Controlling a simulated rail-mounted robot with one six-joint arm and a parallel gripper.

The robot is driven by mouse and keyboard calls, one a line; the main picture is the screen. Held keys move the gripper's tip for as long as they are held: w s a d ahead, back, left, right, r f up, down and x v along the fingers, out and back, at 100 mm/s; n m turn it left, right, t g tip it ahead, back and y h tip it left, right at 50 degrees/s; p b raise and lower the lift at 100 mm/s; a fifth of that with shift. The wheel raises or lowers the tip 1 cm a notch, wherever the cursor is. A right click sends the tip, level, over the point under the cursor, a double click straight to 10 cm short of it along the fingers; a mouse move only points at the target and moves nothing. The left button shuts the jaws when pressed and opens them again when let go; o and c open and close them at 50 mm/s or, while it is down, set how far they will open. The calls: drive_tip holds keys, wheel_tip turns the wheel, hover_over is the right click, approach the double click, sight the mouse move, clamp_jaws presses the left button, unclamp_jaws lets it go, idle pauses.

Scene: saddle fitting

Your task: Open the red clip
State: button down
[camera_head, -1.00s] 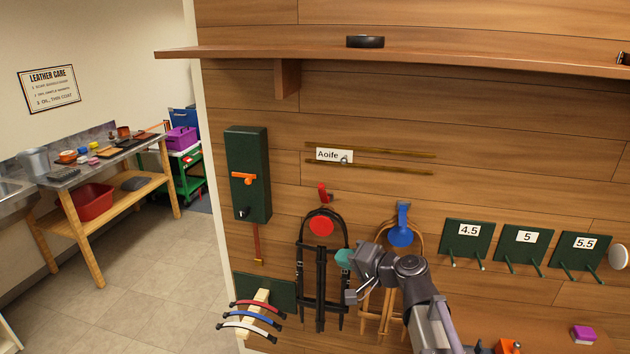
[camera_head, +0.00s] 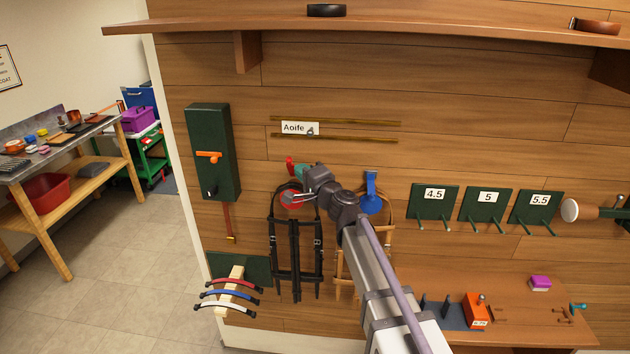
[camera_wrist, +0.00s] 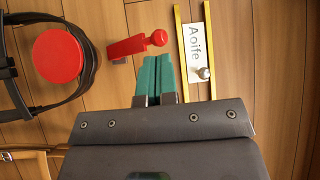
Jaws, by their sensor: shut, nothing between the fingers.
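The red clip shows a red lever (camera_wrist: 130,46) with a round red knob (camera_wrist: 158,38) in the wrist view. A red disc (camera_wrist: 57,56) with dark straps around it sits to the lever's left. In the head view my gripper (camera_head: 298,171) is right beside the lever. I cannot tell whether the fingertips touch it.
A dark bridle (camera_head: 296,245) hangs below the disc. A blue clip (camera_head: 371,196) with tan straps hangs to the right. The Aoife label (camera_head: 297,128) sits between two brass rails above. A green box (camera_head: 212,150) is mounted on the left.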

sight(291, 162)
drive_tip(key=x, duration=0.3)
drive_tip(key=shift+w+a, duration=0.1)
drive_tip(key=shift+w, duration=0.05)
drive_tip(key=shift+w+r+p, duration=0.75)
drive_tip(key=shift+r+p, duration=0.25)
drive_tip(key=shift+d, duration=0.2)
